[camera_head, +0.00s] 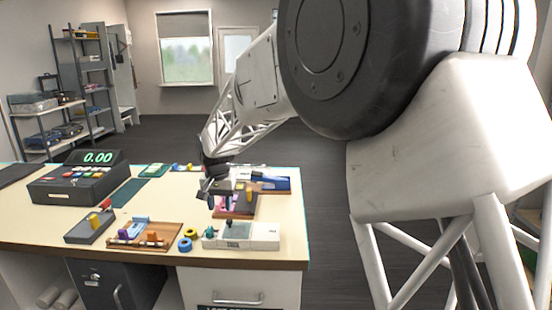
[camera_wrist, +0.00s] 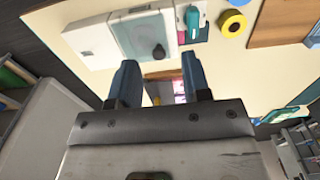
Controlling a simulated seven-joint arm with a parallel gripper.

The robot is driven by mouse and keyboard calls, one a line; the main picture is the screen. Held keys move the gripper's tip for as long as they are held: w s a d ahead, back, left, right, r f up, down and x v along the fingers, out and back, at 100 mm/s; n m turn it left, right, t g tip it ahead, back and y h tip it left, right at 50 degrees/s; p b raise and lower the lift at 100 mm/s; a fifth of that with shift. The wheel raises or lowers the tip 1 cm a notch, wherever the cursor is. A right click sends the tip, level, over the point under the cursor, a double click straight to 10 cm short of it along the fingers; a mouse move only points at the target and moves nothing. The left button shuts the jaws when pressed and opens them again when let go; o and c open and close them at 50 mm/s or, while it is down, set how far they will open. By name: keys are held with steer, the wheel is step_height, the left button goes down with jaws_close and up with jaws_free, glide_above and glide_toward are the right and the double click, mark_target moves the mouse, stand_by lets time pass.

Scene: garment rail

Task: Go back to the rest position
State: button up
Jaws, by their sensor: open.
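My gripper (camera_head: 211,197) hangs over the right part of the table (camera_head: 150,190), fingers pointing down. In the wrist view my gripper (camera_wrist: 160,72) shows two blue-grey fingers spread apart with nothing held between them. Below and behind it in the head view lie flat colored items, including a reddish-brown tray (camera_head: 236,208), partly hidden by the gripper. Between the fingers in the wrist view a small patch with pink and white shows, too small to make out.
A white device (camera_head: 242,237) stands at the front right of the table, left of a yellow ring (camera_wrist: 232,23) in the wrist view. A wooden tray (camera_head: 165,240), a grey box (camera_head: 85,232) and a dark register (camera_head: 75,188) reading 0.00 stand further left. Shelves (camera_head: 85,70) line the back left.

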steer(key=s+d+r+t, duration=0.1)
steer(key=s+d+r, duration=0.3)
steer(key=s+d, duration=0.65)
steer(key=s+d+r, duration=0.5)
steer(key=s+d, duration=0.2)
steer(key=d, duration=0.6)
steer(key=s+d+f, duration=0.1)
steer(key=s+d, duration=0.3)
steer(key=s, duration=0.4)
steer(key=s+d+f+t, duration=0.1)
steer(key=s+d+f, duration=0.1)
steer(key=s+d, duration=0.3)
steer(key=s+d+f, duration=0.2)
steer(key=s+d, duration=0.3)
steer(key=s, duration=0.6)
steer(key=shift+s+d, duration=0.25)
